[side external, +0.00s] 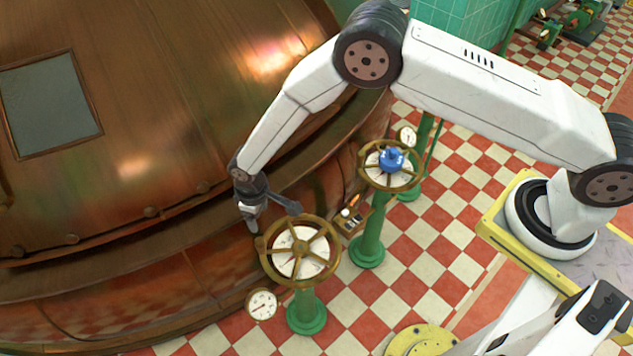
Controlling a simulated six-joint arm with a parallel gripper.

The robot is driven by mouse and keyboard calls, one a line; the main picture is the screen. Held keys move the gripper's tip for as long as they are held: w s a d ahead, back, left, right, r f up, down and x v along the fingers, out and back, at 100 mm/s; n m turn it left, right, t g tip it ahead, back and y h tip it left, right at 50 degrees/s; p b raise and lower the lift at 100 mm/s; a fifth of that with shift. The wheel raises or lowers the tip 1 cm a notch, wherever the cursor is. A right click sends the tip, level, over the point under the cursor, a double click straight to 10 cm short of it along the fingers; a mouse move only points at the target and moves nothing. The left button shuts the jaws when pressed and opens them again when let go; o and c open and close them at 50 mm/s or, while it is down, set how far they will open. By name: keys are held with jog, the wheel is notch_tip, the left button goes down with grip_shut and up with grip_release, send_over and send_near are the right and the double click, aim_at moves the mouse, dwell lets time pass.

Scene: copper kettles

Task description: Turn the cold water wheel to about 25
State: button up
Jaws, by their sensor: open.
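Two brass hand wheels stand on green pedestals beside the copper kettle. The nearer wheel (316,262) has spokes over a white dial face (290,264) and a brass knob at its left rim. The farther wheel (390,185) has a blue hub (391,159) over a white dial. No label that I can read tells which is cold water. My gripper (258,218) is open at the upper left of the nearer wheel, close to its rim. I cannot tell whether it touches the rim. The dial figures are too small to read.
The copper kettle (180,110) fills the left, with a ledge behind my gripper. A small round gauge (262,304) sits left of the nearer pedestal (306,313), and another gauge (407,136) near the farther wheel. A small panel (350,215) lies between the wheels.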

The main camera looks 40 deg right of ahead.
aim_at(259, 240)
jog(key=f, duration=0.1)
jog(key=a+f, duration=0.2)
jog(key=shift+s+n, duration=0.3)
jog(key=shift+s, duration=0.05)
jog(key=shift+d+f, duration=0.1)
jog(key=shift+f, duration=3.75)
grip_shut()
